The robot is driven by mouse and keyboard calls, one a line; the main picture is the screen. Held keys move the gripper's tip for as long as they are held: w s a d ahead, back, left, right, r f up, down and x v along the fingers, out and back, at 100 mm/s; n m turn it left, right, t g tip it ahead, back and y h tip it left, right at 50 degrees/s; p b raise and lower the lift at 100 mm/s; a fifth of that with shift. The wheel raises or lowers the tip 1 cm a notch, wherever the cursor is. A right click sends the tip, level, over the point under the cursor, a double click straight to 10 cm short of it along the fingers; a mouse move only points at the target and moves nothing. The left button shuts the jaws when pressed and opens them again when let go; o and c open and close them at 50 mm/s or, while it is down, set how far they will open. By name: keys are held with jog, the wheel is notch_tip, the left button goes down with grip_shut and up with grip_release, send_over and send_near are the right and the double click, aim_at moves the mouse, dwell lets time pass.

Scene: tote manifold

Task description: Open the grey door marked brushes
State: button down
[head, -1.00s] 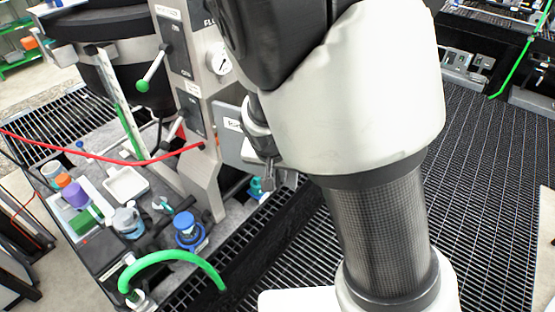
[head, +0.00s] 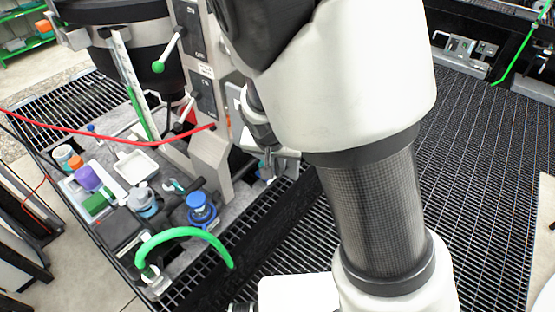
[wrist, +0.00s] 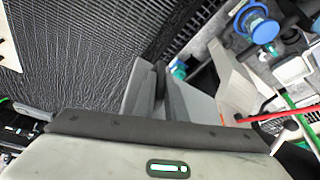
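The grey door (head: 236,106) is on the side of the grey upright cabinet in the head view. My arm covers most of it, and its label is not readable now. My gripper (head: 270,164) is just right of and below the door's visible part, low beside the cabinet. In the wrist view, grey plate-like shapes stand close together beyond the dark wrist body; I cannot tell which are fingers and which is the door. Whether the gripper touches the door, or is open or shut, is not clear.
A red cord (head: 110,138) runs across to the cabinet. A bench with a blue-capped bottle (head: 197,203), a white tray (head: 136,167) and a green hose (head: 185,232) stands left of my arm. Dark grating floor (head: 480,190) lies open at the right.

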jog(key=c, duration=1.8)
grip_release()
jog(key=shift+w+a, duration=0.2)
jog(key=shift+s, duration=0.1)
jog(key=p+v, duration=0.3)
jog(key=v, duration=1.4)
jog(key=shift+s+r, duration=0.15)
jog(key=shift+r, duration=0.05)
jog(key=s+d+r+n+t+y, duration=0.1)
jog(key=s+d+r+n, duration=0.2)
jog(key=s+d+r, duration=0.6)
jog(key=s+d, duration=0.3)
jog(key=shift+d+r, duration=0.25)
jog(key=shift+d, duration=0.15)
